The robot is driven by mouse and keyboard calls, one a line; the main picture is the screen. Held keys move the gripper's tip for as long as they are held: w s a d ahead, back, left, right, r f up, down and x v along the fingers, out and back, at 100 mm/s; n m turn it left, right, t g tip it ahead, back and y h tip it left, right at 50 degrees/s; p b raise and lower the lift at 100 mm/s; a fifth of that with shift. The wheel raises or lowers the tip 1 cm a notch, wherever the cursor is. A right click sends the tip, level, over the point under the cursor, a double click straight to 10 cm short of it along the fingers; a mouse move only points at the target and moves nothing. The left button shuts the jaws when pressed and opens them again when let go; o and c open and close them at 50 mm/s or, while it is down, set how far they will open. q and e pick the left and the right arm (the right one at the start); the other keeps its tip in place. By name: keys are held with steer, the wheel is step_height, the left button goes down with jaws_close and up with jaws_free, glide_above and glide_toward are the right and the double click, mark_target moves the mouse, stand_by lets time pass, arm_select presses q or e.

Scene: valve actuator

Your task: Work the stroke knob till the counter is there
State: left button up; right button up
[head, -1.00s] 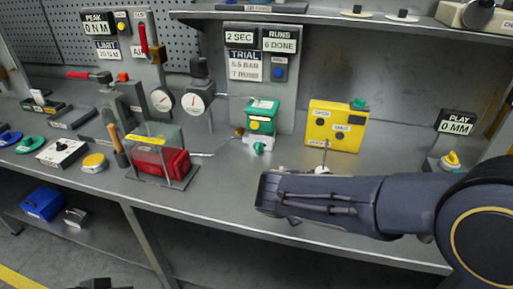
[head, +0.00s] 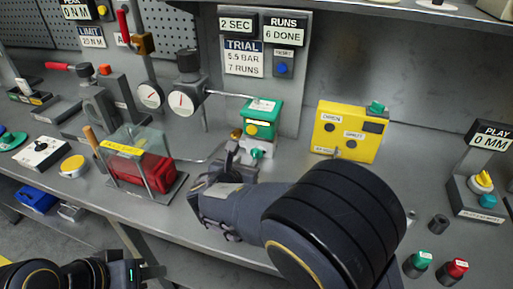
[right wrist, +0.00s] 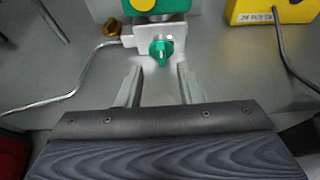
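A green knob (right wrist: 161,50) sits on the front of a white block under the green box (head: 262,118); in the head view the knob (head: 257,153) is just beyond my right gripper. My right gripper (right wrist: 160,82) is open and empty, its fingertips short of the knob, one to each side of its line. The fingers are partly hidden by the wrist in the head view. The counter (head: 285,41) reads "RUNS 6 DONE". The trial card (head: 244,61) reads "5.5 BAR 7 RUNS". My left gripper (head: 150,272) is at the lower left, its fingers unclear.
A yellow box (head: 349,130) stands right of the green one. A red cylinder under a clear guard (head: 143,160) stands left, joined by a metal pipe (right wrist: 62,98). Gauges (head: 181,103) stand behind. A play station (head: 485,165) and red and green buttons are at right.

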mark_target(254, 153)
steer(key=x, duration=0.7)
steer(key=shift+c, duration=0.2)
jaws_close()
